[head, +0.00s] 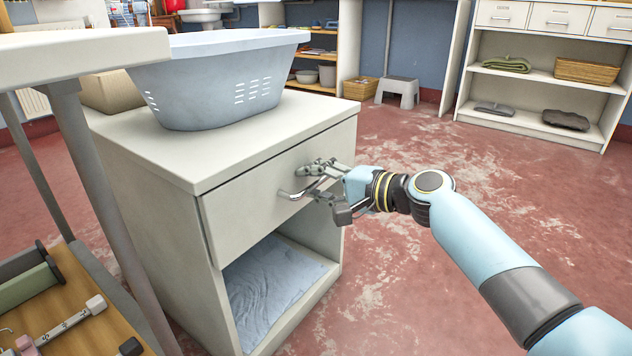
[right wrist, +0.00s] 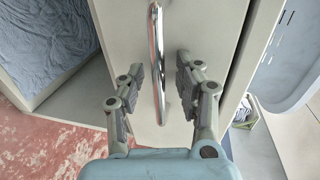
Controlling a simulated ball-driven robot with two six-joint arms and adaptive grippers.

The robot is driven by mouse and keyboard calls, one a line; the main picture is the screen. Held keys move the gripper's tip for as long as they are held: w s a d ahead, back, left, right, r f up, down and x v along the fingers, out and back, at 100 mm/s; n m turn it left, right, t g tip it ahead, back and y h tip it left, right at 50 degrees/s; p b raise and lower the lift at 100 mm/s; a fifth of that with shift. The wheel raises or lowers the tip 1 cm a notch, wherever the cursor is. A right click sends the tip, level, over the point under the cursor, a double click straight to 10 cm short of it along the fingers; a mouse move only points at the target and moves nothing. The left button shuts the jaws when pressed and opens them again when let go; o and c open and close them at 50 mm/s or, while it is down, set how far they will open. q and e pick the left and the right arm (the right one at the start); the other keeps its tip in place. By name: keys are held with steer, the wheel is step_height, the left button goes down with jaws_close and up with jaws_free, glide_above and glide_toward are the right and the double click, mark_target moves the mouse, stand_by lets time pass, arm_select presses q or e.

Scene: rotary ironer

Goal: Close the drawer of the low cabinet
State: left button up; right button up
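The low cabinet (head: 150,215) is off-white and stands left of centre in the head view. Its drawer (head: 245,205) sits below the top, with a thin dark gap along its edge; it looks nearly flush, and I cannot tell how far out it is. The curved metal handle (head: 297,193) is on the drawer front. My right gripper (head: 325,187) is at the handle. In the right wrist view the right gripper (right wrist: 160,85) is open, with the shiny handle (right wrist: 156,50) between its fingers and space on both sides. My left gripper is not in view.
A pale blue laundry basket (head: 215,85) stands on the cabinet top. Blue cloth (head: 270,285) lies in the open compartment below the drawer. A table (head: 80,55) is close at the left. The red floor (head: 420,270) is clear to the right.

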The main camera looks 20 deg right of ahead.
steer(key=v, duration=1.2)
steer(key=shift+f, duration=0.1)
